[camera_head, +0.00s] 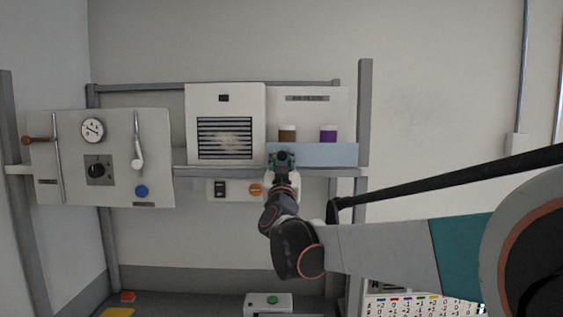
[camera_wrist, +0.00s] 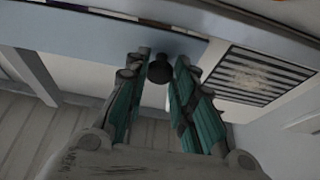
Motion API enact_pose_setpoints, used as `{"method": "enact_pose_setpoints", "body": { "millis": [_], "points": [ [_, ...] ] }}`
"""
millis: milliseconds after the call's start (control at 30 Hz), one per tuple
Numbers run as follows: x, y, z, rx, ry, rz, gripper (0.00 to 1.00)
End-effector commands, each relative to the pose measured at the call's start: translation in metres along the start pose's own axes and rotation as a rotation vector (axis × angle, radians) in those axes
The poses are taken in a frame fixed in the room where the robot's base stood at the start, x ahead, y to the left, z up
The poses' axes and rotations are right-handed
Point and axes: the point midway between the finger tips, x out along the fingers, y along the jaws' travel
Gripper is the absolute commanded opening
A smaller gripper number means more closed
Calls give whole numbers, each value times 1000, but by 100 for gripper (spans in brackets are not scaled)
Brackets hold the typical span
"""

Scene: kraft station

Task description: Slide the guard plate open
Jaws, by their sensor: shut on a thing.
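The guard plate (camera_head: 330,154) is a light blue panel across the lower front of the right-hand white unit. It covers the lower parts of a brown canister (camera_head: 288,134) and a purple canister (camera_head: 328,134). My gripper (camera_head: 282,158) is at the plate's left end and hides part of it. In the wrist view, a dark round knob (camera_wrist: 160,70) sits between my fingertips (camera_wrist: 161,62), and my gripper is shut on it. The plate (camera_wrist: 95,32) runs behind the knob as a pale blue band. The knob is hidden in the head view.
A white unit with a slatted grille (camera_head: 225,138) stands just left of the plate. A lever panel (camera_head: 115,185) with a gauge is further left. A switch box (camera_head: 236,190) hangs below the shelf. A grey post (camera_head: 363,110) rises at the plate's right end.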

Motion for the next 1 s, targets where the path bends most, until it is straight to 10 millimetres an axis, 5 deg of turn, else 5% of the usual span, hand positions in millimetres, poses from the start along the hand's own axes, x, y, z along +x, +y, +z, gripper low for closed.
{"method": "enact_pose_setpoints", "body": {
  "millis": [167,333,800,1000],
  "points": [
    [0,-8,0,0,1,-1,0],
    [-1,-37,1,2,0,-4,0],
    [-1,-179,0,2,0,-5,0],
    [0,-224,0,0,0,-2,0]
  ]
}}
